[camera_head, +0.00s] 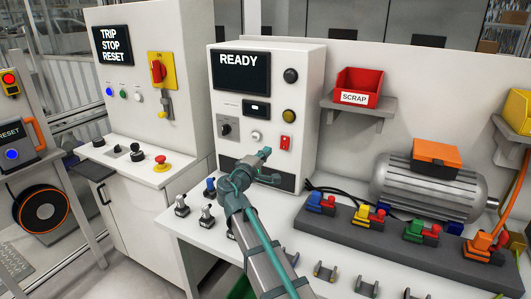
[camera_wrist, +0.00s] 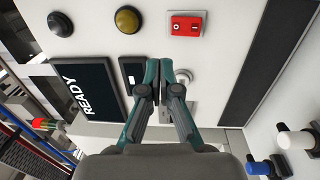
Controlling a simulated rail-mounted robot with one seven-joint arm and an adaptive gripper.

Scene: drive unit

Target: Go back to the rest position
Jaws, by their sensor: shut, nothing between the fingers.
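My gripper (camera_head: 264,153) is in front of the lower part of the white control cabinet (camera_head: 308,105), whose screen (camera_head: 240,72) reads READY. The fingers are together and empty. In the wrist view my gripper (camera_wrist: 158,68) points at the panel face, over the area between the small display (camera_wrist: 130,72) and a pale round button (camera_wrist: 183,75). The fingers partly cover that button in this view. The head view shows the white button (camera_head: 256,135) uncovered, above and left of the fingertips. I cannot tell whether the fingertips touch the panel.
A red switch (camera_head: 286,142), amber button (camera_head: 288,116) and black knob (camera_head: 290,75) sit on the cabinet. The SCRAP bin (camera_head: 358,84) stands on a shelf to the right. A motor (camera_head: 427,188) and coloured connectors on a grey rail (camera_head: 385,232) occupy the bench's right side.

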